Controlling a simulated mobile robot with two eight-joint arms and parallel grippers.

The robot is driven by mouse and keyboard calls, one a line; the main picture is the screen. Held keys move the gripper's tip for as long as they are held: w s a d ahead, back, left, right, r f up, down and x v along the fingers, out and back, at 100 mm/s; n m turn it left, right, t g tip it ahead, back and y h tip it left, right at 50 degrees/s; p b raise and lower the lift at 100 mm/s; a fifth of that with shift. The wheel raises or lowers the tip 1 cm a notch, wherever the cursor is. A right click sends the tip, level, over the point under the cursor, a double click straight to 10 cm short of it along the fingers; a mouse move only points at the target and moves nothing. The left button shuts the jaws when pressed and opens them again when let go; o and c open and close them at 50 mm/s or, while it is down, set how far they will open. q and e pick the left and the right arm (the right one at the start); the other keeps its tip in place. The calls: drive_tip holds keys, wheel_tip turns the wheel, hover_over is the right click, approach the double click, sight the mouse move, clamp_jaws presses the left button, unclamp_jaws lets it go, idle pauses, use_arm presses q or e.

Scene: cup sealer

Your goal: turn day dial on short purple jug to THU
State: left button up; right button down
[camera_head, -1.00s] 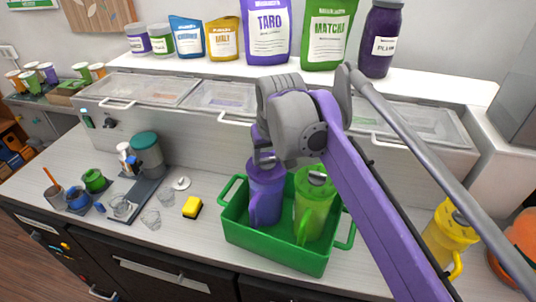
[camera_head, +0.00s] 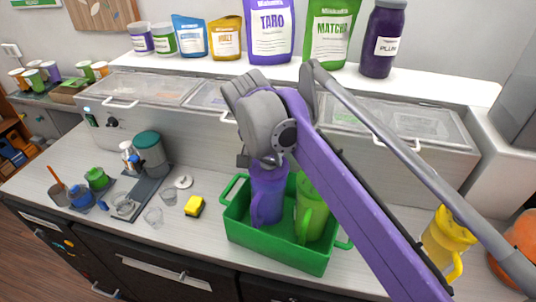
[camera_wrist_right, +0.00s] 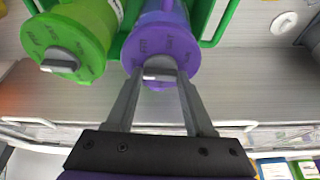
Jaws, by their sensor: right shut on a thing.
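The purple jug (camera_head: 267,195) stands upright in the left part of a green crate (camera_head: 275,253), its handle facing the front. My right gripper (camera_head: 262,160) is over its lid. In the right wrist view the two fingers (camera_wrist_right: 161,74) are shut on the grey knob (camera_wrist_right: 160,68) in the middle of the purple lid (camera_wrist_right: 160,46). Day letters ring the lid, but they are too small to read surely, and I cannot tell which day the dial is set to. My left gripper is out of view.
A green jug (camera_head: 311,207) stands right beside the purple one, its top hidden by my right arm in the head view. A yellow sponge (camera_head: 194,206) and clear cups lie left of the crate. A yellow jug (camera_head: 447,238) stands to the right.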

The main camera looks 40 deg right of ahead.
idle(0.4)
drive_tip(key=shift+c, duration=1.3)
unclamp_jaws()
drive_tip(key=v, duration=1)
drive_tip(key=shift+a+r, duration=0.15)
drive_tip(key=shift+r, duration=0.25)
